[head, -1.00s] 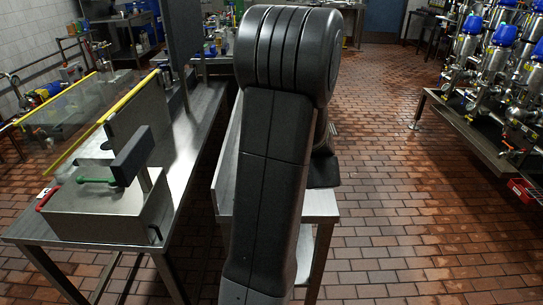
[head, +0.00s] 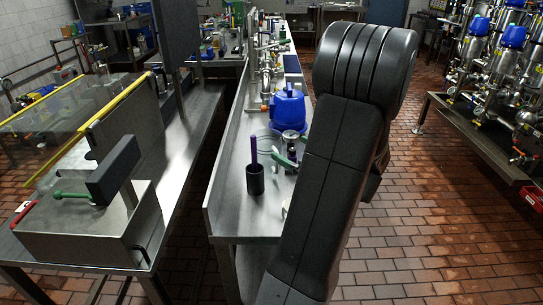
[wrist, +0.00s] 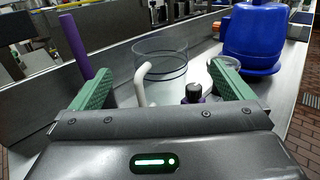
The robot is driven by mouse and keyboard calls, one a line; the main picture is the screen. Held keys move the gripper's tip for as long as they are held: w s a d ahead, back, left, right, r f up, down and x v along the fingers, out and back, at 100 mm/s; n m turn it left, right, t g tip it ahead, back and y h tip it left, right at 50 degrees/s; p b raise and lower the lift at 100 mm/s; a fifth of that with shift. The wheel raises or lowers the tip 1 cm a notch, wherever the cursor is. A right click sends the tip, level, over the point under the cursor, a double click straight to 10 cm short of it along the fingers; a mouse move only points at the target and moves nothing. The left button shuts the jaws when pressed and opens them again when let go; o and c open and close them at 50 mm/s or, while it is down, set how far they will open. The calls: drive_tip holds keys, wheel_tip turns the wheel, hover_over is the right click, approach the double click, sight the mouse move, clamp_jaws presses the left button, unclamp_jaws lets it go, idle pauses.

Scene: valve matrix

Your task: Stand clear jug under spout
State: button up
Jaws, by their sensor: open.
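The clear jug (wrist: 165,62) is a see-through round vessel standing upright on the steel bench in the wrist view. In the head view its faint outline (head: 268,143) shows left of the blue valve head. A pale curved piece (wrist: 143,82), perhaps its handle, stands on the near side. My gripper (wrist: 163,70) has green fingers spread wide, with the pale piece between them and the jug just beyond. Nothing is gripped. In the head view my arm hides most of the gripper; a green finger shows near the jug. I cannot make out the spout clearly.
A large blue cap (wrist: 255,38) stands right of the jug. A dark cup (head: 255,180) with a purple stick is on the bench's left side. A black-capped bottle (wrist: 193,93) is near the right finger. A raised edge runs along the bench's left.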

sight(277, 143)
drive_tip(key=x, duration=0.8)
drive_tip(key=shift+w+a+f, duration=0.2)
drive_tip(key=shift+a+f, duration=0.05)
drive_tip(key=shift+f, duration=0.1)
drive_tip(key=shift+c, duration=0.4)
drive_tip(key=c, duration=1.4)
